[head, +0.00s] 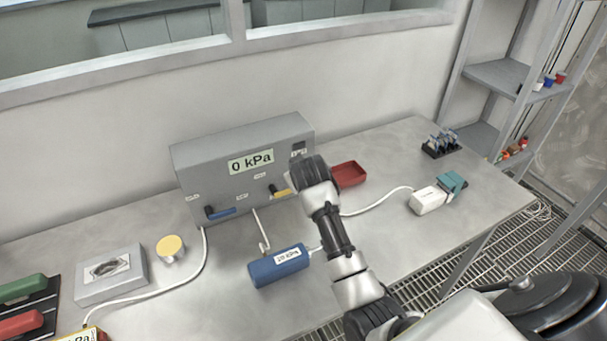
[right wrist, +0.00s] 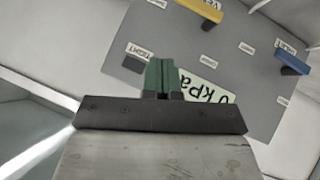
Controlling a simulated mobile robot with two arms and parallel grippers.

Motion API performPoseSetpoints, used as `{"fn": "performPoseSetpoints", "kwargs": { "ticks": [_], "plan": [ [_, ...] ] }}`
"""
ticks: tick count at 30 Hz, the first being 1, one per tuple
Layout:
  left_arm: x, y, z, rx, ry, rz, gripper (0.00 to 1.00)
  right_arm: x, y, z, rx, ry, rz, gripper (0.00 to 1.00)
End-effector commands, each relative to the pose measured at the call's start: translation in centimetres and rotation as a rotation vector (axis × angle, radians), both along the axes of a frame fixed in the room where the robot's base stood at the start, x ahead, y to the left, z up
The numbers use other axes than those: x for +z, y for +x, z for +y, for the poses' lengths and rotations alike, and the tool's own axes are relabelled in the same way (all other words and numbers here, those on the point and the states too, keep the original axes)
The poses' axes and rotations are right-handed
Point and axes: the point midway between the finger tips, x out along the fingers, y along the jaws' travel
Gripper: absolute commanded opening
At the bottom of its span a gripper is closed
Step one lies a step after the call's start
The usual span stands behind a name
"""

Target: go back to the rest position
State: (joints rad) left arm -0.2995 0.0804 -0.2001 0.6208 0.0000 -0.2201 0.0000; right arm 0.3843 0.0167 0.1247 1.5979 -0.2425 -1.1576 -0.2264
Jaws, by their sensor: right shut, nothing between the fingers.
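My right arm reaches in from the lower right of the head view, and its gripper (head: 308,172) is in front of the right part of a grey panel box (head: 212,168). The fingers are hidden there behind the wrist. In the right wrist view the green fingertips (right wrist: 162,78) are shut with nothing between them, in front of the panel, which appears upside down. Its display (right wrist: 210,90) reads 0 kPa. The yellow lever (right wrist: 203,8) and blue lever (right wrist: 293,60) show apart from the fingers. My left gripper is in neither view.
On the grey bench stand a blue cylinder (head: 279,266), a red tray (head: 350,174), a white box with a teal part (head: 430,201) and a yellow-topped round piece (head: 171,247). White hoses cross the bench. A shelf rack (head: 497,76) stands at the right.

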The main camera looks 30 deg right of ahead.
Motion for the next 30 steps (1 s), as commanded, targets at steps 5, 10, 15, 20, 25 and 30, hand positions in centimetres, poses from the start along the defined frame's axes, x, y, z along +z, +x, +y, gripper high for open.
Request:
{"fn": "performPoseSetpoints", "kwargs": {
  "ticks": [5, 10, 15, 20, 25, 30],
  "plan": [
    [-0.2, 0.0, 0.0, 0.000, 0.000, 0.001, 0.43, 0.6, -0.7, 0.0, 0.000, -0.001, 0.001, 0.00],
    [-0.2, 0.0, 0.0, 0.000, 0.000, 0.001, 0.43, 0.7, -0.7, 0.0, 0.000, -0.001, 0.001, 0.00],
    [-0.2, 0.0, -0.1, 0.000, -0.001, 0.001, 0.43, 0.7, -0.7, 0.0, 0.000, -0.001, 0.001, 0.00],
    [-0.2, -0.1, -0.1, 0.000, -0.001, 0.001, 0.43, 0.7, -0.7, 0.0, 0.000, 0.000, 0.001, 0.00],
    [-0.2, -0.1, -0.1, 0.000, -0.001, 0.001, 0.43, -0.7, -2.6, 0.4, 0.003, 0.008, 0.026, 0.00],
    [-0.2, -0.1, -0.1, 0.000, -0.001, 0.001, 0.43, -4.7, -10.4, 2.6, 0.024, 0.053, 0.129, 0.00]
  ]
}}
